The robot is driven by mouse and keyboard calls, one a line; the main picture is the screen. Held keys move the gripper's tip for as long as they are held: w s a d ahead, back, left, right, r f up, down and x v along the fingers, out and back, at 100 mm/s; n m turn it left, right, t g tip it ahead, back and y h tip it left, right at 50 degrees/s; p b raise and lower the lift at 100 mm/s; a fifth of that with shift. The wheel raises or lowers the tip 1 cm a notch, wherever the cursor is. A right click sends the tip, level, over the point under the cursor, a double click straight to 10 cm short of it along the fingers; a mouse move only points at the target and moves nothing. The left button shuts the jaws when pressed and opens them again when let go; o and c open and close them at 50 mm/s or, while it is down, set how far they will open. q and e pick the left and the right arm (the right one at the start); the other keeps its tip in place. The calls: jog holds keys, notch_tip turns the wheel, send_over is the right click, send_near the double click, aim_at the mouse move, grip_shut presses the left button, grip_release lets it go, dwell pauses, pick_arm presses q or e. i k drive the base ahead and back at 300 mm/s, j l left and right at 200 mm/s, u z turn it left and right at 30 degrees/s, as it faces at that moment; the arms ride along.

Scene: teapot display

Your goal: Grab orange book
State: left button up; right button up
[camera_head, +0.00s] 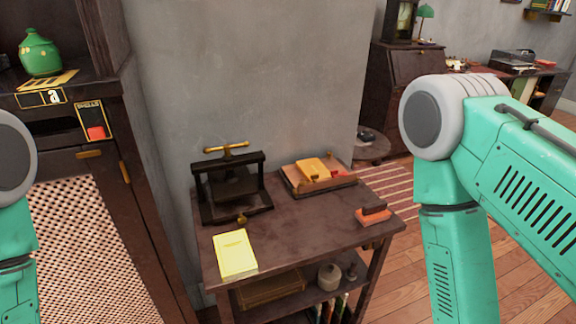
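A small dark wooden table (292,235) stands against the grey wall in the head view. A bright yellow book (235,255) lies flat near its front left edge. A shallow wooden tray (292,183) at the back right holds an orange-yellow, book-like block (312,169) and a small red item (339,175). An orange-red block with a dark top part (374,216) sits at the right edge. I cannot tell for sure which of these is the orange book. My arms show at both sides, but both grippers are out of view.
A black press with a brass handle (231,187) stands at the table's back left. A dark cabinet (115,130) is close on the left. Open wooden floor (405,285) lies to the right.

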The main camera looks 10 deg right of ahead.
aim_at(307, 167)
jog(key=i+l+u, duration=0.15)
jog(key=l, duration=0.45)
jog(key=i+l+u, duration=0.1)
jog(key=l, duration=0.55)
jog(key=i+l+u, duration=0.15)
jog(key=l, duration=0.5)
jog(key=i+l+u, duration=0.1)
jog(key=l, duration=0.55)
